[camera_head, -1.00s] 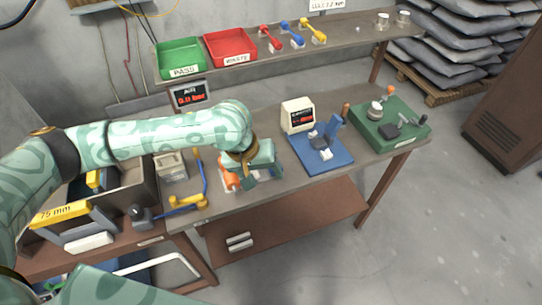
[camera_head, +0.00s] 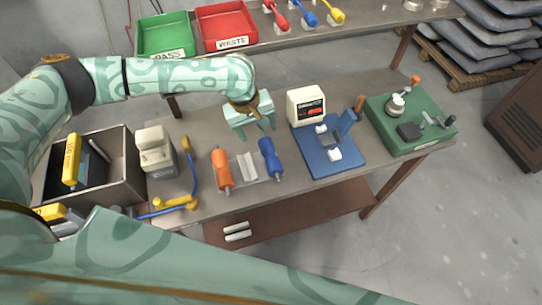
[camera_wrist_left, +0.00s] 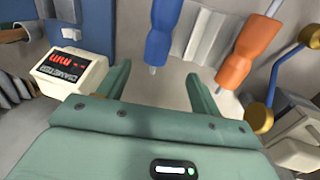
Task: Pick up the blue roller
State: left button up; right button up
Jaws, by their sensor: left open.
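The blue roller (camera_head: 270,158) lies on the workbench at the right end of a small grey holder (camera_head: 248,167), with an orange roller (camera_head: 221,171) at the left end. My left gripper (camera_head: 254,138) is open and empty, just behind and above the blue roller. In the left wrist view, the blue roller (camera_wrist_left: 164,28) is just beyond the gap between the open fingers (camera_wrist_left: 158,74), with its near tip near them. The orange roller (camera_wrist_left: 248,50) is to its right, past the right finger. My right gripper is not in view.
A white display unit (camera_head: 306,105) and a blue fixture (camera_head: 343,160) stand to the right, then a green fixture (camera_head: 433,130). A white-grey device (camera_head: 155,150) and an open bin (camera_head: 125,185) stand left. Green and red trays sit on the rear shelf.

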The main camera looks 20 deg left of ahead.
aim_at(265, 143)
pick_arm(q)
jog(key=f, duration=0.3)
jog(key=shift+w+d+b, duration=0.25)
jog(key=shift+w+b, duration=0.05)
jog(key=shift+f, duration=0.25)
jog(key=shift+w+d+f, duration=0.1)
jog(key=shift+d+f, duration=0.05)
jog(key=shift+f, duration=0.25)
jog(key=f, duration=0.1)
jog(key=f+b, duration=0.1)
jog(key=d+f+b, duration=0.1)
jog(key=f, duration=0.1)
jog(key=shift+w+f, duration=0.1)
jog(key=shift+w, duration=0.3)
jog(key=shift+s+a, duration=0.1)
jog(key=shift+c, duration=1.3)
jog(key=c, duration=1)
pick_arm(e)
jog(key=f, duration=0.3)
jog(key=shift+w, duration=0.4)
